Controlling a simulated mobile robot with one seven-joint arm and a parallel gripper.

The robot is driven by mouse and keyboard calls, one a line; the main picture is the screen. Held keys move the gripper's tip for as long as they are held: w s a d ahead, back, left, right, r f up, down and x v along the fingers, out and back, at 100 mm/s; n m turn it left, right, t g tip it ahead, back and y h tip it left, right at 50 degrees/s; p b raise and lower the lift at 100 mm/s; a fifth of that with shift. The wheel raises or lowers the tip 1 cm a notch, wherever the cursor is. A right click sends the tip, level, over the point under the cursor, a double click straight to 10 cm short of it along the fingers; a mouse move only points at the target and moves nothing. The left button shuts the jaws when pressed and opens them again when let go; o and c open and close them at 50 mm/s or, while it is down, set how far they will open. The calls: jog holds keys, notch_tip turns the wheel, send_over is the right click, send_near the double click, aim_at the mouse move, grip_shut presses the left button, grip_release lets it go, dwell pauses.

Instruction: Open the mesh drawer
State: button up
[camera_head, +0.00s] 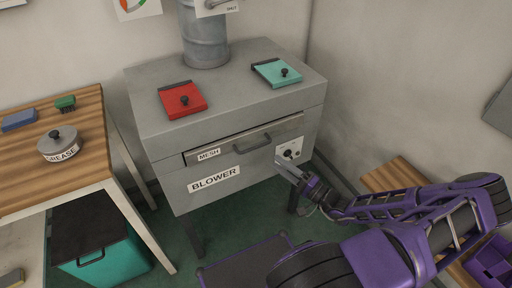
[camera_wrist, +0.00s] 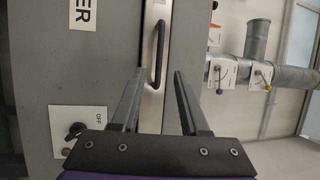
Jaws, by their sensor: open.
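The mesh drawer (camera_head: 228,148) is a grey panel labelled MESH, set in the front of the grey blower box above the BLOWER label. Its front looks closed, or nearly flush. Its dark bar handle (camera_head: 252,144) is at the middle of the panel; the handle (camera_wrist: 158,55) also shows upright in the sideways wrist view. My gripper (camera_head: 281,168) is at the box's lower right front, below and right of the handle. In the wrist view my gripper (camera_wrist: 158,72) is open and empty, its two fingers pointing toward the handle, which appears between and beyond the tips. Contact cannot be told.
A knob panel (camera_head: 289,151) sits right of the drawer, close to my gripper. Red (camera_head: 183,100) and teal (camera_head: 277,73) hatches lie on the blower box (camera_head: 225,80). A wooden table (camera_head: 85,110) with a grease tin (camera_head: 58,145) stands left, above a teal bin (camera_head: 105,255).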

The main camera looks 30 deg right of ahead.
aim_at(256, 148)
jog(key=x, duration=1)
jog(key=shift+w+a, duration=0.15)
jog(key=shift+w, duration=0.05)
grip_shut()
jog(key=shift+f, duration=0.1)
dwell(0.9)
